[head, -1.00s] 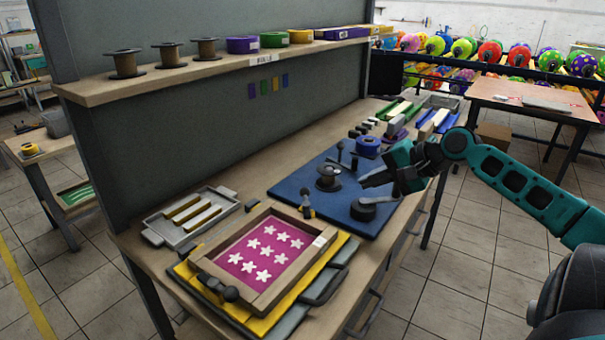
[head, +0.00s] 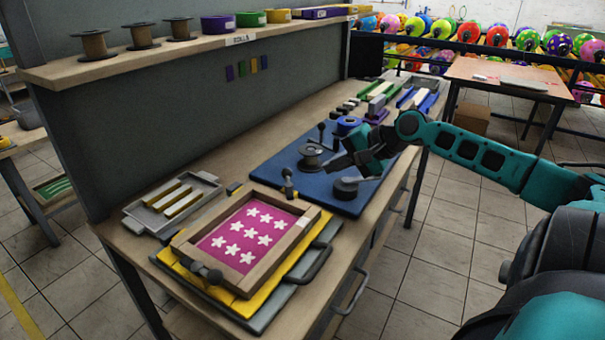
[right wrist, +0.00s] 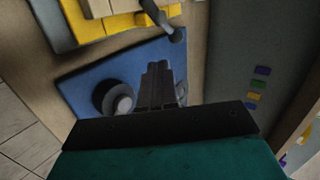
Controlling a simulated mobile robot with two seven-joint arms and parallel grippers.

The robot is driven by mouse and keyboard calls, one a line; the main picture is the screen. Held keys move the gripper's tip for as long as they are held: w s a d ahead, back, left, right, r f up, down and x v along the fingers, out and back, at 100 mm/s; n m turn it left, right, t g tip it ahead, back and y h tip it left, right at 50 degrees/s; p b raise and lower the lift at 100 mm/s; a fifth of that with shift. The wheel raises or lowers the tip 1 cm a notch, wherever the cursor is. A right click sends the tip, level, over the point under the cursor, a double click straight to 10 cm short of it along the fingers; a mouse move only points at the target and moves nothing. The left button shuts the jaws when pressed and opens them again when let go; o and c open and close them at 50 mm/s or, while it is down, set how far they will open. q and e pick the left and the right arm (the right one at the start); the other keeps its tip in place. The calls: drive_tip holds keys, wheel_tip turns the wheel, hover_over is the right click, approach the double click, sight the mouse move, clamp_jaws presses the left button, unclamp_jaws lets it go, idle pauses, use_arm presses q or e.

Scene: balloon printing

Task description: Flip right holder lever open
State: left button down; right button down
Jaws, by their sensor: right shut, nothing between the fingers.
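The screen frame (head: 285,248) with a pink panel of white stars lies on the near end of the bench. A dark lever-like clamp (head: 288,184) stands up at its far edge, and another dark clamp (head: 208,273) sits at its near edge. The far-edge clamp also seems to show at the top of the right wrist view (right wrist: 158,16). I cannot tell for sure which is the right holder lever. My right gripper (head: 332,163) is shut and empty over the blue mat (head: 275,173), beside a dark spool (head: 311,158), apart from both clamps. My left gripper is out of view.
A round black piece (head: 346,187) lies on the mat below my right gripper. A blue roll (head: 348,124) stands behind it. A grey tray (head: 151,222) sits left of the frame. A shelf (head: 200,48) with spools and rolls overhangs the bench's back.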

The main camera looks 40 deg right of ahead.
sight(288, 183)
drive_tip(key=x, duration=0.2)
drive_tip(key=shift+w+f+b, duration=0.2)
drive_tip(key=shift+b, duration=0.15)
drive_tip(key=shift+w+a+f, duration=0.4)
drive_tip(key=shift+w, duration=0.5)
drive_tip(key=shift+w+a+f, duration=0.35)
drive_tip(key=shift+w+f, duration=0.05)
drive_tip(key=shift+w, duration=0.55)
drive_tip(key=shift+w+a+f, duration=0.4)
drive_tip(key=shift+w, duration=0.5)
